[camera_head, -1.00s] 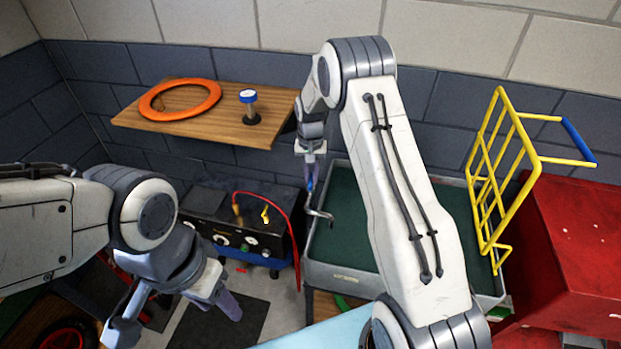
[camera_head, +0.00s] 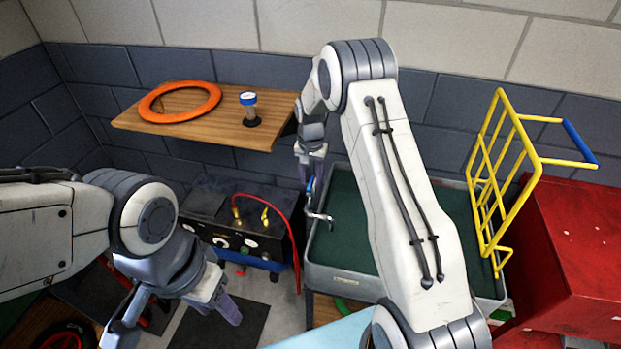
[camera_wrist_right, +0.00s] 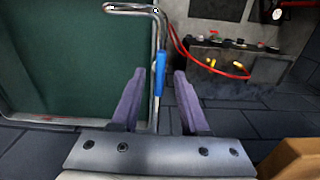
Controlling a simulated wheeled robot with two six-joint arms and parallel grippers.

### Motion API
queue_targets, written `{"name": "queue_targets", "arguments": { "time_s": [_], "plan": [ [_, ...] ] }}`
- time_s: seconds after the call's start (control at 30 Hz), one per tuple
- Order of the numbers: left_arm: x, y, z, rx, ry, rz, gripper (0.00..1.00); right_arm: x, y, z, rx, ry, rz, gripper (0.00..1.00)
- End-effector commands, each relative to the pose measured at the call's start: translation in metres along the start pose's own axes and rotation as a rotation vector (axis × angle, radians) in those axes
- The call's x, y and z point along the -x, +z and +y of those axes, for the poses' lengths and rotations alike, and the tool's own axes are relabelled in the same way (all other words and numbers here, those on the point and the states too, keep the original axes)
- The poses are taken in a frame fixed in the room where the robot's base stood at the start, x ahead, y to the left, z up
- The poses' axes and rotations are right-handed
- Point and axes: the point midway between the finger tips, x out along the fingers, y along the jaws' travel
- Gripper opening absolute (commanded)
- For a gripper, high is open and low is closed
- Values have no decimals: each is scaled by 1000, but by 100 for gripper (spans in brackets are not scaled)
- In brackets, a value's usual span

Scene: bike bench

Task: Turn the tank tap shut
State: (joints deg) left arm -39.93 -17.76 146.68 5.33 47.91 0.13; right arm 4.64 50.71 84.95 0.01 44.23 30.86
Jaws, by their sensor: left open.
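The tank (camera_head: 345,281) is a grey-rimmed box with a green inside, right of centre in the head view; part of it (camera_wrist_right: 40,121) shows at left in the right wrist view. The tap is a bent metal pipe (camera_head: 318,217) with a blue lever (camera_wrist_right: 160,76). My right gripper (camera_wrist_right: 157,100) is open, one finger on each side of the lever's line; contact is not visible. In the head view my right gripper (camera_head: 311,172) is above the tap, partly hidden by its arm. My left gripper (camera_head: 178,320) is open and empty at lower left.
A black box with knobs (camera_head: 205,230) and a red cable (camera_head: 290,228) stands left of the tank. A wooden shelf (camera_head: 200,125) holds an orange ring (camera_head: 155,110) and a blue-capped jar (camera_head: 249,108). A yellow rack (camera_head: 487,190) and red cabinet (camera_head: 575,250) stand at right.

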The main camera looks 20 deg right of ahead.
Motion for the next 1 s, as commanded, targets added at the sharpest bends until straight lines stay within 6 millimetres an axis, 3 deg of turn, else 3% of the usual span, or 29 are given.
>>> {"name": "queue_targets", "arguments": {
  "time_s": [0.37,0.8,1.0],
  "plan": [
    [-3,0,0,0,0,0,50,4,0,0,2,0,1,45],
    [-25,1,-2,-1,0,0,50,82,-1,0,1,-2,4,45],
    [-28,2,-2,-1,0,0,50,102,0,0,1,0,1,45]
  ]
}}
